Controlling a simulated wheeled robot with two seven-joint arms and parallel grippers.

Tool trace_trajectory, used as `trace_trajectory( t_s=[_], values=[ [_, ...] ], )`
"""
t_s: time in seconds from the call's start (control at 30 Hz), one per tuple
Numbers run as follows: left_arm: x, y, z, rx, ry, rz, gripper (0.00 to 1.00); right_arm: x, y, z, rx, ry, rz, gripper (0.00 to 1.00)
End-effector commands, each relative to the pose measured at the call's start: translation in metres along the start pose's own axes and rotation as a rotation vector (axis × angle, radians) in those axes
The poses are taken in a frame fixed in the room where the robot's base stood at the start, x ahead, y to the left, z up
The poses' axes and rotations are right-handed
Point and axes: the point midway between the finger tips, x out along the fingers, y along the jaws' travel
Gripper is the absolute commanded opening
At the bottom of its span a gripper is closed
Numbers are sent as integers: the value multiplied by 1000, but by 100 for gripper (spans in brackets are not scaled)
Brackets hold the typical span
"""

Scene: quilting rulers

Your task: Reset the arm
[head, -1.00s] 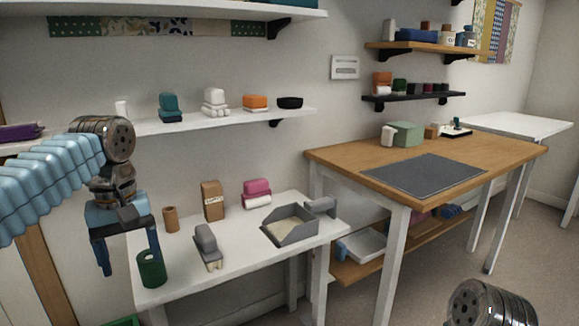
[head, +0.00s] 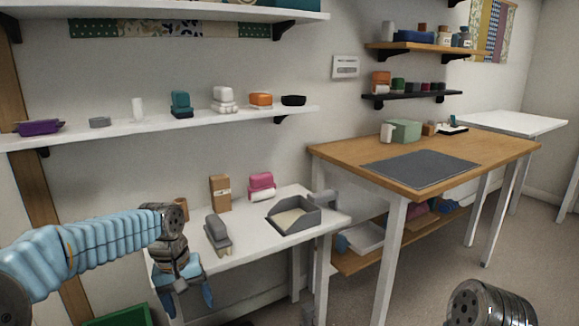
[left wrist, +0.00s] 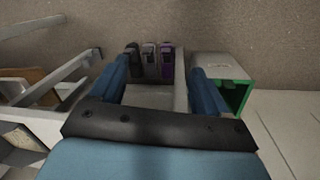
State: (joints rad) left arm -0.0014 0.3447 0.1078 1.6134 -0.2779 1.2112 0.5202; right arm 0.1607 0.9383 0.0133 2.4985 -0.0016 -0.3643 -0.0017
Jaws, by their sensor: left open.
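My left arm comes in from the left in the head view, stretched low. My left gripper (head: 188,300) points down in front of the white table's left end, with its blue fingers apart and nothing between them. In the left wrist view the two fingers (left wrist: 158,88) frame the space below, also apart and empty. My right gripper is outside both views; only a dark metal joint of mine shows at the bottom right of the head view.
The white table (head: 262,245) holds a grey tray (head: 293,215), a brown box (head: 220,192) and a grey tool (head: 217,234). A wooden table (head: 345,160) with a dark mat (head: 420,169) stands right. A green bin (head: 118,317) is low left. A white shelf (head: 70,139) runs above.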

Motion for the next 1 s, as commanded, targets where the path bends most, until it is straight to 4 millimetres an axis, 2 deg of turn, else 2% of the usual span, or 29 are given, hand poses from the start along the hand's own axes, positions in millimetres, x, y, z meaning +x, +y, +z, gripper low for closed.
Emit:
trace_trajectory(
  t_s=[0.03, 0.07, 0.13, 0.23, 0.3, 0.37, 0.4, 0.43, 0.53, 0.6, 0.67, 0.8, 1.0],
  values=[
    [30, 4, 2, 22, -19, 15, 76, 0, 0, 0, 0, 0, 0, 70],
    [49, 8, 3, 38, -26, 29, 76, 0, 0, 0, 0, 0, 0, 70],
    [101, 16, 10, 78, -42, 70, 76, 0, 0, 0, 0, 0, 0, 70],
    [184, 24, 37, 124, -59, 140, 76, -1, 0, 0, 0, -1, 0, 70],
    [239, 25, 66, 144, -64, 185, 76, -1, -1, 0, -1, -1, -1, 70],
    [279, 22, 95, 153, -60, 216, 76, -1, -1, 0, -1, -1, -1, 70],
    [301, 19, 116, 154, -57, 230, 76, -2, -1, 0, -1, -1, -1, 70],
    [315, 15, 131, 155, -53, 237, 76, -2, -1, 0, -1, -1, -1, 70],
    [345, 3, 175, 155, -33, 245, 76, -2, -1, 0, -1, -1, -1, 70],
    [356, -4, 196, 156, -20, 241, 76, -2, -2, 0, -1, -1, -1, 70],
    [360, -9, 208, 157, -10, 236, 76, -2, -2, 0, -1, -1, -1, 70],
    [364, -13, 218, 159, 2, 232, 76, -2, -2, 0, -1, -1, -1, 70],
    [364, -13, 216, 159, 4, 232, 76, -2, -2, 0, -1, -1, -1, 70]
  ],
)
